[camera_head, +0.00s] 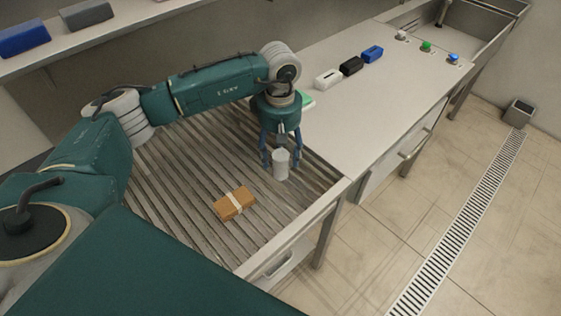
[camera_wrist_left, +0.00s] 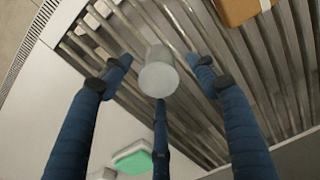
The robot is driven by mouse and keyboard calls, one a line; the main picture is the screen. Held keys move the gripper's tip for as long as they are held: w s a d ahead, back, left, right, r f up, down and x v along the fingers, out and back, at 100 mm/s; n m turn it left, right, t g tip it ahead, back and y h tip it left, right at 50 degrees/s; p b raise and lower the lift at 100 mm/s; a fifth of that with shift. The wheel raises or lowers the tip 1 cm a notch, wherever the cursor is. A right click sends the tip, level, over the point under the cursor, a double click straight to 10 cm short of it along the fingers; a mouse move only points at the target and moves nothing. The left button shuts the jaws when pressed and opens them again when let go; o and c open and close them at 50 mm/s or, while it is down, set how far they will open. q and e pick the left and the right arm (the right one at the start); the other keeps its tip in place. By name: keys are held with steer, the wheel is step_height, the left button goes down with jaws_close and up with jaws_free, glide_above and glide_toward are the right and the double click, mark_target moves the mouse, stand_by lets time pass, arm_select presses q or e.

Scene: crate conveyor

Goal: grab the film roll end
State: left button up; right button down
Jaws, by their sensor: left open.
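The film roll (camera_head: 281,165) is a small whitish-grey cylinder standing upright on the slatted conveyor near its right end. My left gripper (camera_head: 281,158) is above and around it, pointing down. In the left wrist view the roll (camera_wrist_left: 158,74) shows between the spread blue fingers of the gripper (camera_wrist_left: 158,80), with one finger on each side and one below it. The fingers are open, and I see a gap between the roll and the two side fingers. Whether the third finger touches it I cannot tell. My right gripper is not in view.
A brown box with a pale band (camera_head: 234,203) lies on the slatted conveyor (camera_head: 180,180), left of the roll. A green-and-white item (camera_head: 307,99) lies behind my gripper. White, black and blue blocks (camera_head: 351,66) and several buttons (camera_head: 426,46) stand on the counter (camera_head: 370,105).

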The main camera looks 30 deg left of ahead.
arm_select(q)
step_height(320, 180, down, 4)
steer(key=shift+d+r+p, duration=0.1)
steer(key=shift+r+p, duration=0.15)
steer(key=shift+p, duration=0.6)
steer(key=shift+f, duration=0.35)
steer(key=shift+c, duration=1.1)
steer(key=c, duration=0.9)
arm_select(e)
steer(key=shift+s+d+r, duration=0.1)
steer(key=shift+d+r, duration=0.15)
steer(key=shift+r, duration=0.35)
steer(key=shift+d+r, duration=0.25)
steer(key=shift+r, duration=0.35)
arm_select(q)
steer(key=shift+r, duration=0.1)
steer(key=shift+c, duration=0.2)
